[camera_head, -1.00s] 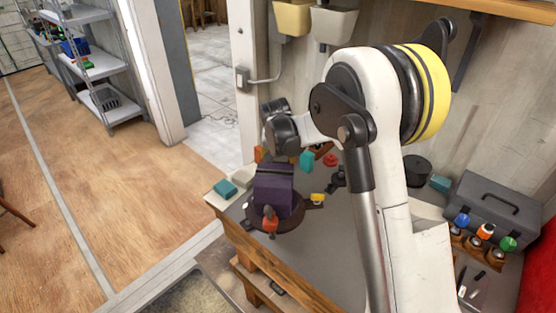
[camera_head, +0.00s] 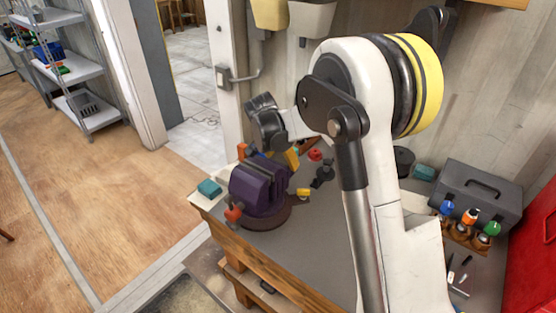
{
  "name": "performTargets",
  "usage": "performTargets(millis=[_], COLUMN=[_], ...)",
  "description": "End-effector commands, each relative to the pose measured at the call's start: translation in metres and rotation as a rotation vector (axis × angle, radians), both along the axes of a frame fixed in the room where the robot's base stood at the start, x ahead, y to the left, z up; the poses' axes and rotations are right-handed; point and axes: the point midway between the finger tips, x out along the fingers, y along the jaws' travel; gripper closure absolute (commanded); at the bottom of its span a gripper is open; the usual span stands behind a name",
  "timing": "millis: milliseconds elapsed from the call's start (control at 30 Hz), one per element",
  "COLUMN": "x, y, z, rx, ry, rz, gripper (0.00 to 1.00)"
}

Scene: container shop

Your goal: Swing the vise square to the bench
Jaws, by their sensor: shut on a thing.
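The purple vise (camera_head: 258,187) stands on a round dark base (camera_head: 265,215) near the front left corner of the grey workbench (camera_head: 310,230). Its body is turned at an angle to the bench edge. A red-orange knob (camera_head: 234,212) sticks out at its front left. My gripper (camera_head: 271,146) reaches down from the black wrist at the vise's far upper side and is shut on the vise. The fingertips are mostly hidden, so the exact grip spot does not show.
A teal block (camera_head: 209,187) lies at the bench's left corner. Small orange and yellow pieces and a red knob (camera_head: 315,154) lie behind the vise. A grey toolbox (camera_head: 480,195) and bottles with coloured caps (camera_head: 469,217) stand at the right. My arm covers the middle.

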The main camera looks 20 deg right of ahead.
Motion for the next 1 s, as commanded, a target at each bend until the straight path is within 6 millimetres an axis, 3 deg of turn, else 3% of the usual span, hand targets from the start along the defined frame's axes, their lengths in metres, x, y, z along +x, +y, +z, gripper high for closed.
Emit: performTargets(millis=[567,600,667,1000], x=[-0.0038,-0.0038,-0.0038,-0.0042], y=[-0.0029,-0.0029,-0.0028,-0.0016], z=[0.0006,0.0006,0.0004,0.0028], rx=[-0.002,-0.002,-0.001,-0.001], ry=[0.001,0.001,0.001,0.001], rz=[-0.035,-0.035,-0.035,-0.034], gripper=[0.78,0.28,0.14,0.14])
